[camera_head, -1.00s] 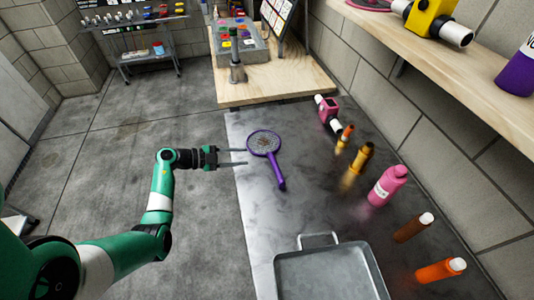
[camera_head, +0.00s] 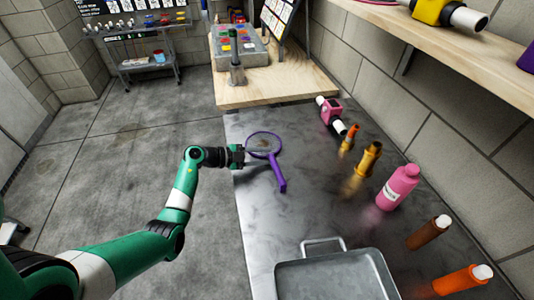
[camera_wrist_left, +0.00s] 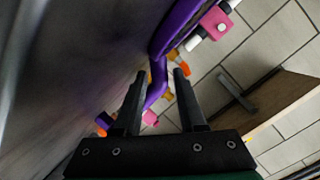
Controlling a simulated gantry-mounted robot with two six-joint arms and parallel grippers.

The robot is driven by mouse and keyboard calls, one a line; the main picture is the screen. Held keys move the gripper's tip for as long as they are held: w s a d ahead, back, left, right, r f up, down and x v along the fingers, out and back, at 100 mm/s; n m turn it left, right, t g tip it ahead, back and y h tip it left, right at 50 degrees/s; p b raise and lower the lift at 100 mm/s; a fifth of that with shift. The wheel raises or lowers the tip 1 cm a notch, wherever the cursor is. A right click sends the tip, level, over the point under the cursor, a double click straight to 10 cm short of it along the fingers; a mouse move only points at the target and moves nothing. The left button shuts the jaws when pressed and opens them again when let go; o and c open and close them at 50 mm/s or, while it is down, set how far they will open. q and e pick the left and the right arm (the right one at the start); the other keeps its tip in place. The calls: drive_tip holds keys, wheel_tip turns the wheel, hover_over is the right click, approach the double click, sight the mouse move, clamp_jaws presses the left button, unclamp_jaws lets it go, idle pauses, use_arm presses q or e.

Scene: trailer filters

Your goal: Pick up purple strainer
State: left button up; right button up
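The purple strainer (camera_head: 279,172) lies on the dark metal table, its round mesh head toward the back and its handle toward the front. In the left wrist view its purple rim and handle (camera_wrist_left: 177,27) pass just beyond and between the fingertips. My left gripper (camera_head: 257,157) is at the left side of the mesh head, with its fingers overlapping the rim in the head view. In the left wrist view the two fingers (camera_wrist_left: 160,73) are spread apart, so the gripper is open. Whether they touch the strainer cannot be told. My right gripper is not in view.
A metal tray (camera_head: 334,262) stands at the front. A pink device (camera_head: 329,110), a pink bottle (camera_head: 399,188), a brown bottle (camera_head: 428,232) and an orange bottle (camera_head: 462,280) line the right side. A wooden bench (camera_head: 280,88) stands behind. The metal around the strainer handle is clear.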

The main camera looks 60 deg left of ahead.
use_arm(q)
clamp_jaws()
drive_tip(key=shift+r+p, duration=0.4)
drive_tip(key=shift+r, duration=0.2)
wheel_tip(320, 180, up, 3)
drive_tip(key=shift+f+p, duration=0.1)
drive_tip(key=shift+p, duration=0.85)
drive_tip(key=s+d+r+p, duration=0.8)
drive_tip(key=d+r+p, duration=0.1)
drive_tip(key=d+p, duration=0.1)
drive_tip(key=shift+s+d, duration=0.15)
drive_tip(key=shift+d, duration=0.5)
